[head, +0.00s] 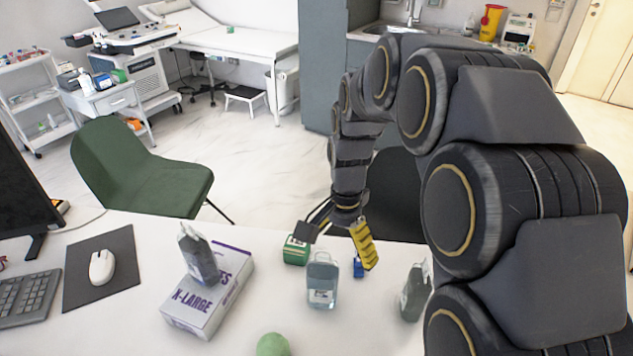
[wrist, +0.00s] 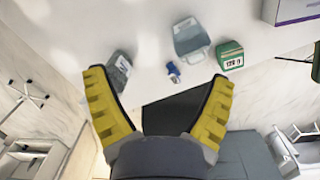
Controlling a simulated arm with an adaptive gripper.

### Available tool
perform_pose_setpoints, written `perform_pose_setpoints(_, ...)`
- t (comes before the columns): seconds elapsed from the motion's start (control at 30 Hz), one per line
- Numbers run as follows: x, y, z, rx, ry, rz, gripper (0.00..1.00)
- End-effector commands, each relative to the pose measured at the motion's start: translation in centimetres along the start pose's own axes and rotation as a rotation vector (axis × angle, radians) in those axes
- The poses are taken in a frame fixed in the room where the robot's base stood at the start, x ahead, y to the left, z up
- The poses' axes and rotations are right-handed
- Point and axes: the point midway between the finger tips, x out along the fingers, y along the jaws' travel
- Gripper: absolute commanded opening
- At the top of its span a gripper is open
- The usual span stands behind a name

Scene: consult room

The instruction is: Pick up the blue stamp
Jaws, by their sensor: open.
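The blue stamp (head: 358,268) stands on the white desk near its far edge, partly hidden behind my gripper's yellow finger in the head view. In the wrist view the small blue and white stamp (wrist: 173,72) shows between the two yellow fingers, past their tips and apart from them. My gripper (head: 338,245) is open and empty, above the desk's far edge. Its fingers spread wide to either side in the wrist view (wrist: 157,78).
A clear bottle (head: 322,284) and a green box (head: 296,251) stand left of the stamp; a grey bottle (head: 414,294) stands right. An X-LARGE box (head: 190,316) bears a dark bottle (head: 198,258). A green ball (head: 272,346) is at the front. A chair (head: 140,172) stands beyond.

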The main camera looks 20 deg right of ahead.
Motion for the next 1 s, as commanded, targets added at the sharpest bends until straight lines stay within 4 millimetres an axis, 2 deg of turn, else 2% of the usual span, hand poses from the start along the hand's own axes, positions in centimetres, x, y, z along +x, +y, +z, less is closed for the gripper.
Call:
perform_pose_setpoints(0.1,2.9,-2.4,-4.0,0.210,0.004,-0.008,0.84)
perform_pose_setpoints(0.3,8.2,-5.2,-10.2,0.559,0.021,-0.035,0.84)
perform_pose_setpoints(0.4,10.7,-5.8,-12.4,0.697,0.028,-0.043,0.84)
perform_pose_setpoints(0.5,12.2,-6.2,-14.1,0.793,0.037,-0.055,0.84)
perform_pose_setpoints(0.67,13.6,-6.3,-15.1,0.860,0.042,-0.061,0.84)
perform_pose_setpoints(1.0,16.8,-6.2,-15.5,0.862,0.042,-0.058,0.84)
